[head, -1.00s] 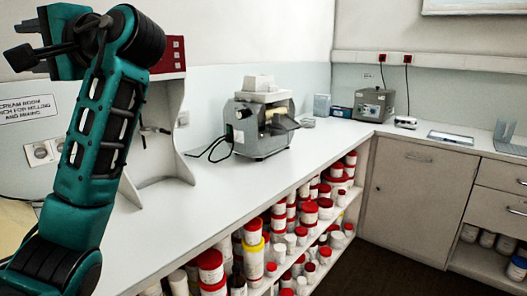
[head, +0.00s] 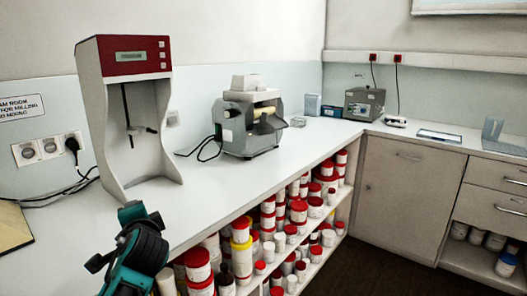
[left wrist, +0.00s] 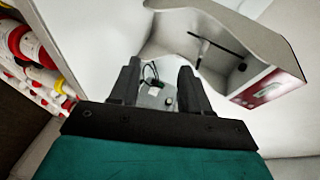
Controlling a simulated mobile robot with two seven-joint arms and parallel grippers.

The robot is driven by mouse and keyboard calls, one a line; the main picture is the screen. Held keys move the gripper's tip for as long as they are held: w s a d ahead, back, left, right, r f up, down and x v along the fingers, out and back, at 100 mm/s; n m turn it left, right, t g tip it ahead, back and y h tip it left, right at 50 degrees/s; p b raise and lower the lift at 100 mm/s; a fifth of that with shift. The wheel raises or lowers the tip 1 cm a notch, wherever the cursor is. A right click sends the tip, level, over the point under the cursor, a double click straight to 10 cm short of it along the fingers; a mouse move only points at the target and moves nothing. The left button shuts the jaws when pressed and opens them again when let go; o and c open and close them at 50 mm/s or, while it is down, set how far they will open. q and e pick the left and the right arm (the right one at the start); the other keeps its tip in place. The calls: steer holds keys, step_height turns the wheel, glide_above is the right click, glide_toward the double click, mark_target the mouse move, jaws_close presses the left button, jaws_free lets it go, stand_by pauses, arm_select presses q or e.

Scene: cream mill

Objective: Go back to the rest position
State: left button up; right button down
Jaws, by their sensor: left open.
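My left gripper (left wrist: 158,78) shows in the left wrist view with its two black fingers apart and nothing between them. The grey mill (left wrist: 153,96) shows through the gap, farther off. In the head view my left arm is low at the lower left, in front of the bench's front edge; I cannot make out the fingers there. My right gripper is in neither current view.
A mixer with a red panel (head: 126,55) stands on the white bench (head: 210,195). The mill (head: 247,125) stands farther along. Red-lidded tubs (head: 298,212) fill the shelves below. A grey box (head: 364,104) sits in the far corner. The bench front is clear.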

arm_select(q)
steer(key=s+d+f+n+h, duration=0.1)
steer(key=s+d+f+h, duration=0.3)
steer(key=f, duration=0.6)
steer(key=s+d+f+n+h, duration=0.1)
steer(key=s+d+f+h, duration=0.1)
steer(key=s+f, duration=0.6)
steer(key=s+d+f+n+g+h, duration=0.1)
steer(key=s+d+f+n+h, duration=0.1)
steer(key=s+f, duration=0.3)
steer(key=s+d+f+n+g+h, duration=0.1)
steer(key=s+f, duration=0.4)
steer(key=s, duration=0.5)
steer(key=d+n, duration=0.1)
steer(key=n, duration=0.1)
steer(key=shift+s+n+h, duration=0.3)
steer(key=shift+s+h, duration=0.1)
steer(key=shift+s+a, duration=0.1)
